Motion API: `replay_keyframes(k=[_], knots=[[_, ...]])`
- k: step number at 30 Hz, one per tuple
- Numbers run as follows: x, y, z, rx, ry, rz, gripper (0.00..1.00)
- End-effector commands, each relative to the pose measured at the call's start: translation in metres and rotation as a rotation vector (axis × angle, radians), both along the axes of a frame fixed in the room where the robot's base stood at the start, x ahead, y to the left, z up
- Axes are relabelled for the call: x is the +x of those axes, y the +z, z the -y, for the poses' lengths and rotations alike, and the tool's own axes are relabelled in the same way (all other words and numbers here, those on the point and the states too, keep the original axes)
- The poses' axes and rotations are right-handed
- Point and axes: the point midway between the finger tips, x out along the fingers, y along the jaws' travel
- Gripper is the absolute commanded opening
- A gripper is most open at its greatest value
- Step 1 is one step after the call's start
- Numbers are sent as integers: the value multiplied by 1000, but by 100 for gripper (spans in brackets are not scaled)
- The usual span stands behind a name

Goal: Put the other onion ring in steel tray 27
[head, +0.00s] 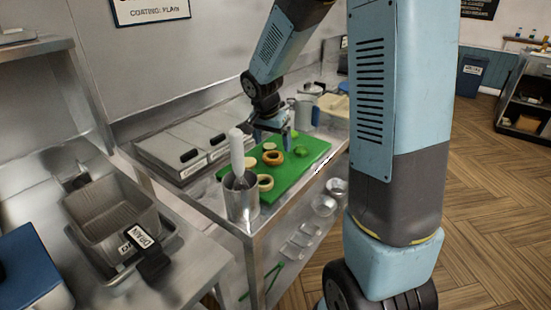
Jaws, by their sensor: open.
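A green cutting board (298,174) lies on the steel counter. A browned onion ring (265,158) lies on it, and a paler ring (265,189) lies near its front left edge by the metal cup. A small pale piece (250,163) lies left of the browned ring; I cannot tell what it is. My gripper (284,139) is over the far part of the board, open, with its fingers small and partly hidden by the wrist. I cannot tell how high it is above the food. No tray number 27 is readable.
Lidded steel containers (172,147) stand against the wall left of the board. A metal cup (241,203) holding a white-handled tool stands at the counter's front left corner. A fryer basket (112,222) sits further left.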

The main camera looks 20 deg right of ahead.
Motion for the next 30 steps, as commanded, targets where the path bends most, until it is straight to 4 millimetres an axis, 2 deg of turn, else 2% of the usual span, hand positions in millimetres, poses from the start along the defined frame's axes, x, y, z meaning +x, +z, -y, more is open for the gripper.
replay_keyframes(k=[4,14,24,30], knots=[[1,-8,0,0,2,0,94],[8,-48,2,0,-1,-3,94],[10,-53,4,0,1,1,94],[10,-53,4,-1,0,1,75]])
